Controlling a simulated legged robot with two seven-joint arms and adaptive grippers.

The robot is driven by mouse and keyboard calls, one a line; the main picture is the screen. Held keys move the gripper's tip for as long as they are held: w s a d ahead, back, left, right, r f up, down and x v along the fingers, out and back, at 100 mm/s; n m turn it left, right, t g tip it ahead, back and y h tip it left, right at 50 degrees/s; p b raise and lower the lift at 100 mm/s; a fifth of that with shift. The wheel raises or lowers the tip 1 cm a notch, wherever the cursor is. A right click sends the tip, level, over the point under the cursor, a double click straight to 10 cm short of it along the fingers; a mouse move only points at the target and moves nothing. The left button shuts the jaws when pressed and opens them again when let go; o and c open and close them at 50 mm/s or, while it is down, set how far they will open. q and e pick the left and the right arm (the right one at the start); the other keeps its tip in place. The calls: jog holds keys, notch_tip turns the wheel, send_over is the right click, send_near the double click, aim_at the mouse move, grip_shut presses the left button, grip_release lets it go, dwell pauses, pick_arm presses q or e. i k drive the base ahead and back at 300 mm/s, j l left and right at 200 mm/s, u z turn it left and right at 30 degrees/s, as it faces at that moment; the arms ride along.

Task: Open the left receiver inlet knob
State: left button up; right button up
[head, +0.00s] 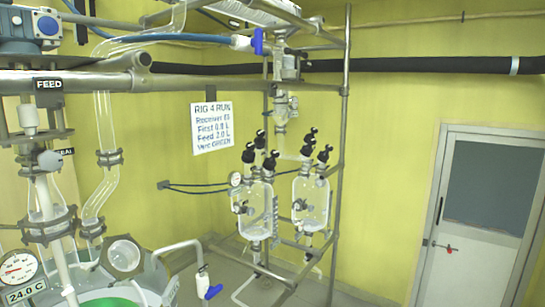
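The left receiver (261,207) is a clear glass vessel in a metal frame against the yellow wall, mid-picture and some way off. Black knobs (248,153) stand on its top. I cannot tell which of them is the inlet knob, or whether it is open. The right receiver (311,203) is a similar vessel beside it with black knobs (324,154) of its own. Neither of my grippers is in view.
Near left stands a glass reactor with a FEED pipe (50,87), a gauge (18,268) and a blue-handled valve (209,289). A metal rail (80,80) crosses the upper left. A sign (212,125) hangs on the wall. A door (481,215) is at right.

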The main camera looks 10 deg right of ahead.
aim_at(260, 134)
jog(key=u, duration=0.3)
jog(key=i+l+u, duration=0.3)
jog(key=l+u, duration=0.25)
jog(key=i+l+u, duration=0.15)
jog(key=l+u, duration=0.15)
jog(key=l, duration=0.1)
